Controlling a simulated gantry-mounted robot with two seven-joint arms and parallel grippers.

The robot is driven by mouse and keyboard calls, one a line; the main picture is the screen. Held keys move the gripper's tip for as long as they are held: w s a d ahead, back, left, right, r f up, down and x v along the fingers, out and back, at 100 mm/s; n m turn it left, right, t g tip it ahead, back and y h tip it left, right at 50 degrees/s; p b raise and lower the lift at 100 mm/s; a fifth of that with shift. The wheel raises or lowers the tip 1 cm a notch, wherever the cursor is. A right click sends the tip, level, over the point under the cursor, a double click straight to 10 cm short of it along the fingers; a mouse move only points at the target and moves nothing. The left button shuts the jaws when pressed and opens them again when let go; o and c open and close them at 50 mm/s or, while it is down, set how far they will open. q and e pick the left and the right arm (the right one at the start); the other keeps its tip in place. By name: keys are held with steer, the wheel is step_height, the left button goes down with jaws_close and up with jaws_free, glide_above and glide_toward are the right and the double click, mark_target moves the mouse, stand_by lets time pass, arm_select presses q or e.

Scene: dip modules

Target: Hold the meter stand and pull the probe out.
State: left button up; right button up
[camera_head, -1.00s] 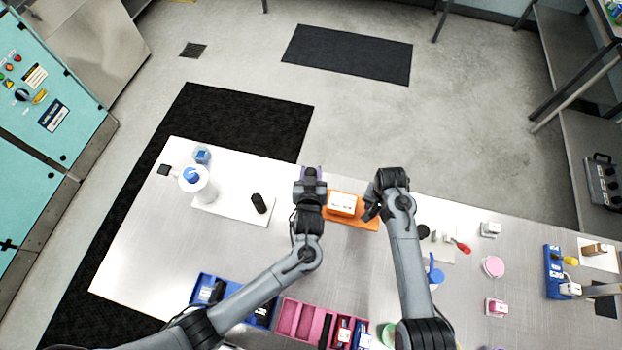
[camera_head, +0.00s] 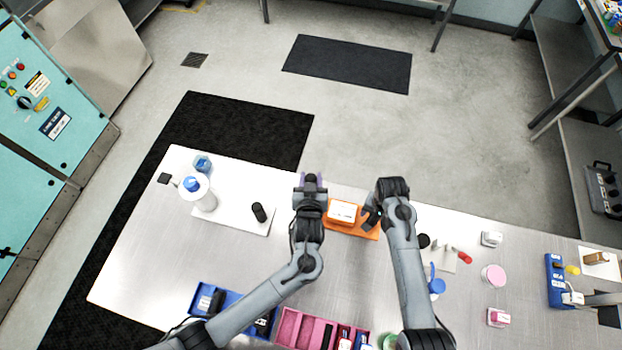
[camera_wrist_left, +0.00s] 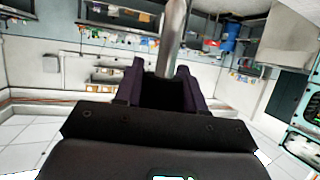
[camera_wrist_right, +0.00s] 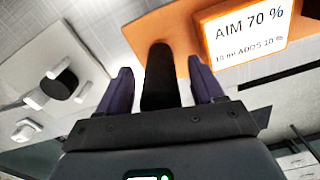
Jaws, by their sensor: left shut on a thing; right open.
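The orange meter stand (camera_head: 365,232) lies on the steel table between my grippers, with a white box labelled "AIM 70 %" (camera_wrist_right: 246,30) on it. My left gripper (camera_head: 311,182) is at the stand's left end, shut on a shiny metal rod, the probe (camera_wrist_left: 174,38), which rises between its fingers. The probe's lower end is hidden, so I cannot tell whether it is still in the stand. My right gripper (camera_wrist_right: 160,85) is open at the stand's right end, with a dark upright post (camera_wrist_right: 159,75) between its fingers.
A white mat with a black cylinder (camera_head: 259,212) and a white bottle (camera_head: 200,195) lies left. Blue (camera_head: 232,300) and pink (camera_head: 290,326) trays are at the near edge. Small items, including a pink round pot (camera_head: 494,275), stand right.

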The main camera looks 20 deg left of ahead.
stand_by(0.4)
step_height(320, 180, up, 8)
steer(key=p, duration=0.8)
steer(key=shift+f, duration=0.25)
arm_select(q)
step_height(320, 180, up, 8)
steer(key=shift+r, duration=0.2)
arm_select(e)
steer(key=shift+r+p, duration=0.45)
steer(key=shift+r, duration=0.95)
arm_select(q)
steer(key=shift+r, duration=0.25)
arm_select(e)
step_height(320, 180, up, 6)
steer(key=shift+r, duration=0.1)
